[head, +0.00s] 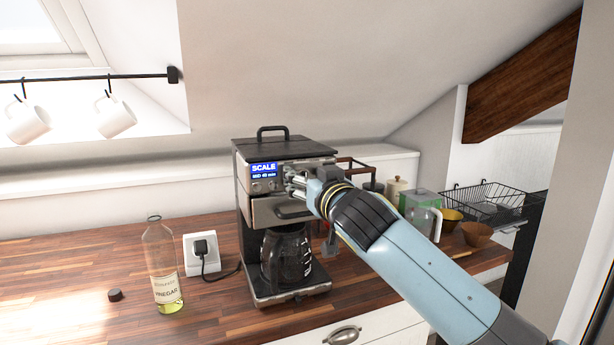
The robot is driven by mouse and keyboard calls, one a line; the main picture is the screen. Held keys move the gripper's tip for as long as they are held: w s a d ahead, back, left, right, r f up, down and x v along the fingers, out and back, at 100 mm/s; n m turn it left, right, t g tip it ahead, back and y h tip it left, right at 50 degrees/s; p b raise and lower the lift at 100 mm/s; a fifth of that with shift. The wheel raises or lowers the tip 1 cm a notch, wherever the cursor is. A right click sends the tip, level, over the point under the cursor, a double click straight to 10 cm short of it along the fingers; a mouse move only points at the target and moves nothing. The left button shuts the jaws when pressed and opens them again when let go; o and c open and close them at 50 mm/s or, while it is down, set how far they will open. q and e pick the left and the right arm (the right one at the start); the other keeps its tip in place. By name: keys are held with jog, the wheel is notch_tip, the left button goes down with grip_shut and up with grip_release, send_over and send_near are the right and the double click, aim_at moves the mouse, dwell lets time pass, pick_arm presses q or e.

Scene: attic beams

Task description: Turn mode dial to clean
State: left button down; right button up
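The coffee machine (290,206) stands on the wooden counter. Its blue display (264,170) reads "SCALE" with a smaller line under it. Small round controls (262,187) show below the display. My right gripper (292,181) is at the front panel, just right of the display. It covers that part of the panel, so I cannot make out the mode dial or whether the fingers hold it. The glass carafe (286,256) sits on the machine's base plate. My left gripper is not in view.
A vinegar bottle (161,270) with its small dark cap (115,295) and a wall socket with a plug (201,250) are left of the machine. The left counter is mostly free.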

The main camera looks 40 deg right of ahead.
jog(key=shift+c, duration=0.2)
grip_shut()
jog(key=shift+f+m+b, duration=0.2)
jog(key=shift+m+b, duration=0.8)
jog(key=shift+b, duration=0.15)
jog(key=m+b, duration=0.2)
jog(key=shift+d+m, duration=0.1)
jog(key=shift+m, duration=0.2)
jog(key=shift+m+b, duration=0.9)
jog(key=shift+m, duration=0.3)
jog(key=shift+d+m+b, duration=0.1)
jog(key=shift+m+b, duration=0.65)
jog(key=shift+m, duration=0.75)
jog(key=shift+r, duration=0.1)
